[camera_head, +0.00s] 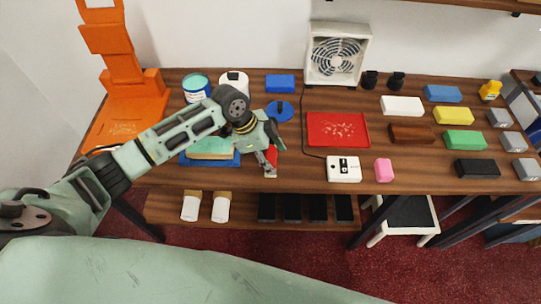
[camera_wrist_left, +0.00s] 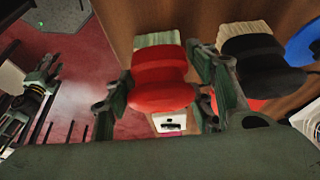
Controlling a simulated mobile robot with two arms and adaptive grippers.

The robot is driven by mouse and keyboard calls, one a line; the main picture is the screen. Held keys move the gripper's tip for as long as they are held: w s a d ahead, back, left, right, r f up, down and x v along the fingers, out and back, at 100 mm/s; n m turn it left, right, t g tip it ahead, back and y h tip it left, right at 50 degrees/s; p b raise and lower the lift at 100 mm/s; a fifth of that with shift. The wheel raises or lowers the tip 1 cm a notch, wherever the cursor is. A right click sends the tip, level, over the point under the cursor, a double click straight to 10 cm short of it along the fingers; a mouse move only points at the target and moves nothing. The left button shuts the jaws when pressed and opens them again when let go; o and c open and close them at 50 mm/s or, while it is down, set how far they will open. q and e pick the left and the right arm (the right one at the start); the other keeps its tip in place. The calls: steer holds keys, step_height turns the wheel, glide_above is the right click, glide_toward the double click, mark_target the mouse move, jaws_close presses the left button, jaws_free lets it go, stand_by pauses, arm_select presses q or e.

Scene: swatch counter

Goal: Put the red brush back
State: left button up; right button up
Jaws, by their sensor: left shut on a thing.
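My left gripper (camera_head: 268,163) is shut on the red brush (camera_head: 272,155), at the front of the wooden counter right of the blue tray. In the left wrist view the red brush (camera_wrist_left: 162,82) sits between the two fingers of my left gripper (camera_wrist_left: 160,92), its pale bristles beyond the rounded red handle. A black brush (camera_wrist_left: 258,62) with pale bristles is just outside the right-hand finger there. In the head view the arm hides that spot. A part that looks like my right arm shows small at the left of the wrist view; its jaws are unclear.
A blue tray (camera_head: 233,162) with a pale green-topped block is under my left arm. A red tray (camera_head: 338,144), a white switch box (camera_head: 344,172) and a pink block (camera_head: 383,170) lie to the right. A blue disc (camera_head: 280,111) and a fan (camera_head: 337,55) are behind.

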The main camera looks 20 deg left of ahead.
arm_select(q)
steer(key=o, duration=1)
steer(key=shift+f, duration=0.1)
arm_select(e)
steer(key=shift+a, duration=0.25)
steer(key=shift+d, duration=0.2)
arm_select(q)
steer(key=shift+a+r, duration=0.1)
steer(key=shift+r, duration=0.25)
steer(key=b+v, duration=0.2)
steer(key=v, duration=0.9)
steer(key=shift+r, duration=0.35)
arm_select(e)
steer(key=shift+d+f, duration=0.2)
steer(key=shift+f, duration=0.9)
arm_select(q)
steer(key=shift+a, duration=0.1)
arm_select(e)
steer(key=shift+a, duration=0.25)
